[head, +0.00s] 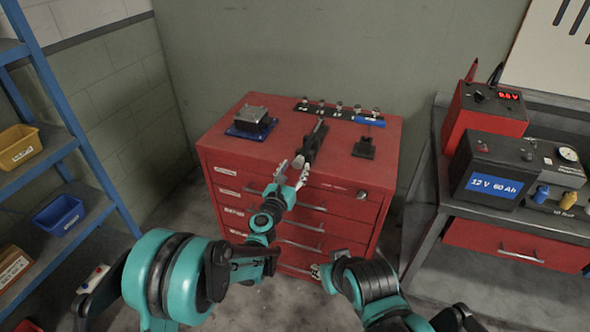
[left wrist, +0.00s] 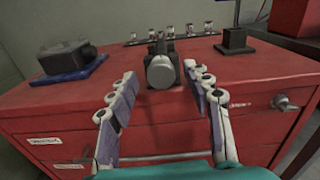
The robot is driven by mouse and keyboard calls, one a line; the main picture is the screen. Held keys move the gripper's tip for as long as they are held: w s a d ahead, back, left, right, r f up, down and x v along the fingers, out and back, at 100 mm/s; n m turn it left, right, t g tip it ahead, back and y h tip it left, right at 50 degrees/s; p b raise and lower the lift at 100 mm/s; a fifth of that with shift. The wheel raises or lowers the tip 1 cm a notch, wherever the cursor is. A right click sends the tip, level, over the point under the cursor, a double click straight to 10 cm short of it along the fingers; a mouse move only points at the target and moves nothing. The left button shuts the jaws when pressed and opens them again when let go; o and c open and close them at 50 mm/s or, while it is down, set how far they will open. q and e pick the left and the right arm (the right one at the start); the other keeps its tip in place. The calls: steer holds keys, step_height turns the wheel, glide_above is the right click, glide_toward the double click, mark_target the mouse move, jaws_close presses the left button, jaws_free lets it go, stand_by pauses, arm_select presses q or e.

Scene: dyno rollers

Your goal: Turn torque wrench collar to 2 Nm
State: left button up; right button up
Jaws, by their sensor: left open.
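The torque wrench (head: 314,143) lies in a dark holder on the red cabinet top, its round grey end (left wrist: 160,71) facing me. That end (head: 298,161) also shows in the head view. My left gripper (head: 292,172) is open at the cabinet's front edge, just before the wrench end. In the left wrist view its fingers (left wrist: 160,82) stand on either side of the grey end, with a visible gap on each side. The collar's scale is not readable. My right arm is low in front of the drawers; its gripper (head: 319,271) shows only in small part.
On the red cabinet (head: 225,147) are a dark box on a blue base (head: 250,122), a row of small sockets (head: 322,107) at the back and a black block (head: 364,148). A bench (head: 428,215) with a battery (head: 492,168) stands right, blue shelving (head: 85,200) left.

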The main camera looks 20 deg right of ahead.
arm_select(q)
steer(key=shift+w+d, duration=0.4)
steer(key=shift+w, duration=0.1)
steer(key=shift+c, duration=0.3)
jaws_close()
steer(key=shift+m, duration=0.3)
